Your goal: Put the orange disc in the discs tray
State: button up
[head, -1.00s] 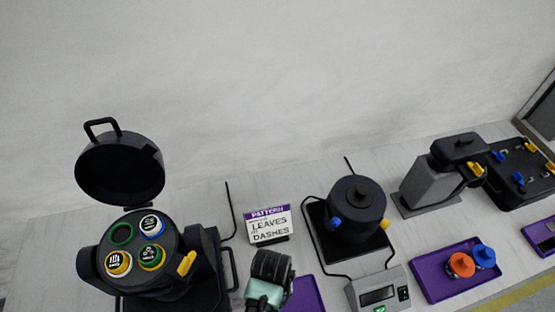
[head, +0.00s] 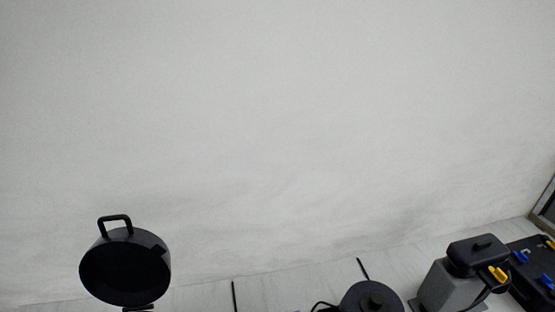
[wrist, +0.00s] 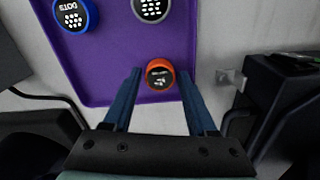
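The orange disc (wrist: 160,73), with a dark printed face, shows in the wrist view at the near edge of the purple discs tray (wrist: 115,62). My gripper (wrist: 159,76) has its two blue fingers on either side of the disc. The fingers stand apart, with a visible gap at the left of the disc, so it looks open around it. I cannot tell whether the disc rests fully on the tray. A blue-rimmed disc marked DOTS (wrist: 74,14) and a disc with a dotted face (wrist: 151,8) lie farther up in the tray. The head view shows neither gripper nor tray.
In the wrist view a dark device (wrist: 285,85) stands at the right and dark parts fill the lower left. In the head view are an open round black lid (head: 125,270), a dark round pot (head: 370,298) and a grey stand (head: 452,285) with a black top.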

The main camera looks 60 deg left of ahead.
notch_tip(320, 180, up, 12)
jog(key=shift+r+p, duration=0.15)
jog(key=shift+p, duration=0.15)
dwell(0.4)
